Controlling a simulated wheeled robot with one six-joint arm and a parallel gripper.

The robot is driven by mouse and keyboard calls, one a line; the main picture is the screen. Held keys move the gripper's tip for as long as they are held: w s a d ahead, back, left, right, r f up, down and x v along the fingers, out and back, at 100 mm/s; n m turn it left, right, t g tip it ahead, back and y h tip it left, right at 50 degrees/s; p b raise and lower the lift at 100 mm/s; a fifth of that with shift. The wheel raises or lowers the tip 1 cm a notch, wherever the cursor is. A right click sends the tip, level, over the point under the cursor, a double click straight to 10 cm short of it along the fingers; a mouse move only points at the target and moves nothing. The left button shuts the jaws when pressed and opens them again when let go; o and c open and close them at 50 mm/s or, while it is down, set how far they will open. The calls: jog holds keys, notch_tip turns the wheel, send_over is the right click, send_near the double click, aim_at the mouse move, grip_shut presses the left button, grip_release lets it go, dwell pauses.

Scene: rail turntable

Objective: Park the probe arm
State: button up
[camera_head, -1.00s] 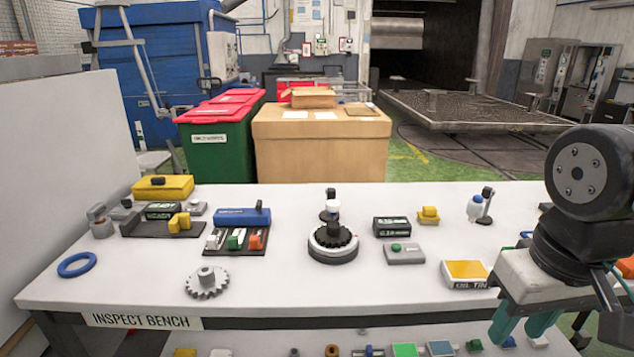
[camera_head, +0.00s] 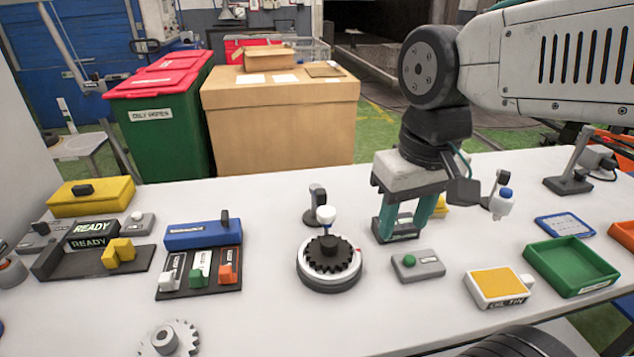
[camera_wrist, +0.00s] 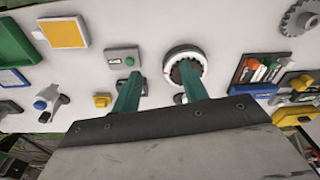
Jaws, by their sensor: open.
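The probe arm (camera_head: 319,206) is a short dark post with a white knob, behind the turntable (camera_head: 328,280). Its white end hangs at the turntable's back edge; I cannot tell whether it touches the dark gear (camera_head: 328,254) on top. My gripper (camera_head: 405,226) is open and empty, pointing down, to the right of the probe arm. Its fingers partly hide a dark display box (camera_head: 399,237). In the wrist view, my gripper (camera_wrist: 160,72) has its right finger across the turntable (camera_wrist: 172,54), and the probe arm is mostly hidden behind that finger.
A grey box with a green button (camera_head: 418,265) sits right of the turntable. The yellow-topped oil tin (camera_head: 499,286) and green tray (camera_head: 571,265) are further right. The three-switch panel (camera_head: 199,272) and a loose gear (camera_head: 169,339) are left.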

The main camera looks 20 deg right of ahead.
jog(key=w+a+r+m, duration=0.1)
jog(key=w+a, duration=0.1)
jog(key=w, duration=1.1)
jog(key=g, duration=0.1)
send_over(321, 190)
jog(key=shift+s+f+m, duration=0.15)
jog(key=shift+f+m, duration=0.05)
jog(key=shift+f, duration=0.4)
jog(key=shift+s+f+m, duration=0.15)
jog(key=shift+f+m, duration=0.05)
jog(key=shift+f, duration=0.35)
jog(key=shift+w+f, duration=0.2)
jog(key=shift+f, duration=0.4)
notch_tip(321, 190, down, 7)
jog(key=shift+r, duration=0.1)
grip_shut()
